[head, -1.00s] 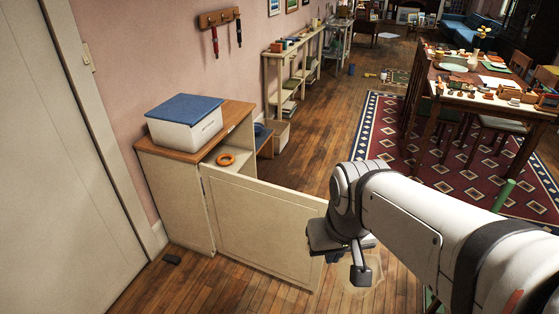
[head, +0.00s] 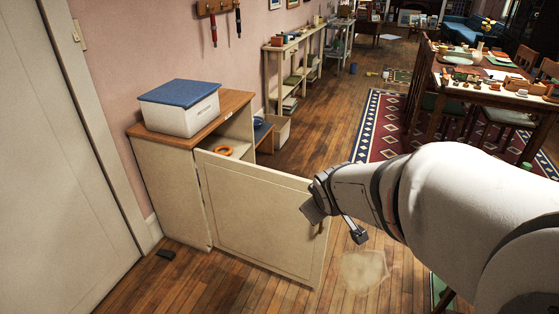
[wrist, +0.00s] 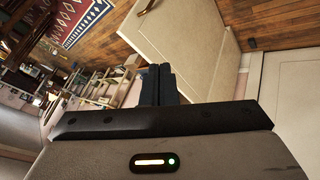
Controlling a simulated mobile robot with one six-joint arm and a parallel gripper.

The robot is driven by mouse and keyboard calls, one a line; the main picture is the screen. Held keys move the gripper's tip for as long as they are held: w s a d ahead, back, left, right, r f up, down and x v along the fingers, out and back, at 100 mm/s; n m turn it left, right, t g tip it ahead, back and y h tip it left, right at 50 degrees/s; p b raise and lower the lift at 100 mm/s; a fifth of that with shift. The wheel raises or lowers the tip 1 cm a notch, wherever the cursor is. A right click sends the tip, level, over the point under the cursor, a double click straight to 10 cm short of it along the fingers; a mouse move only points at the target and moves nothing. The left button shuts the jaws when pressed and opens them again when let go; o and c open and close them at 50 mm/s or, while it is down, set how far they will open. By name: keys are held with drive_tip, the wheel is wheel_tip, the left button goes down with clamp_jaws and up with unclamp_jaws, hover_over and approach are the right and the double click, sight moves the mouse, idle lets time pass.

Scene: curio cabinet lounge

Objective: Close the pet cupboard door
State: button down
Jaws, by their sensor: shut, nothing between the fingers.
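The pet cupboard (head: 175,190) is a cream cabinet with a wooden top at the left of the head view. Its cream door (head: 255,215) stands wide open, reaching out to the right over the floor. In the wrist view the door (wrist: 195,45) lies beyond the fingers, with a brown handle (wrist: 147,8) near the top of the picture. My gripper (head: 313,211) is by the door's free edge at the right; I cannot tell if it touches. The wrist view shows its dark fingers (wrist: 158,72) together and empty. An orange ring (head: 224,151) lies inside the cupboard.
A white box with a blue lid (head: 180,108) stands on the cupboard. A small dark object (head: 166,254) lies on the floor in front. A laid table (head: 490,85) stands on a patterned rug at the right. The floor left of the open door is mostly clear.

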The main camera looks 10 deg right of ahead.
drive_tip(key=w+d+f+n+t+y+b, duration=0.1)
drive_tip(key=w+d+f+n+t+b, duration=0.2)
drive_tip(key=f+n+b, duration=0.3)
drive_tip(key=w+d+f+n+t+y+b, duration=0.2)
drive_tip(key=w+f+n+t+b, duration=0.15)
drive_tip(key=f+b, duration=0.45)
drive_tip(key=w+d+f+n+t+y+b, duration=0.1)
drive_tip(key=w+d+f+n+t+b, duration=0.2)
drive_tip(key=w+f+n+t+b, duration=0.25)
drive_tip(key=w+d+f+g+b, duration=0.1)
drive_tip(key=w+b, duration=0.3)
drive_tip(key=w, duration=0.7)
drive_tip(key=shift+f+m+g, duration=0.2)
drive_tip(key=shift+m+g, duration=0.1)
drive_tip(key=shift+g, duration=0.1)
drive_tip(key=shift+w, duration=0.1)
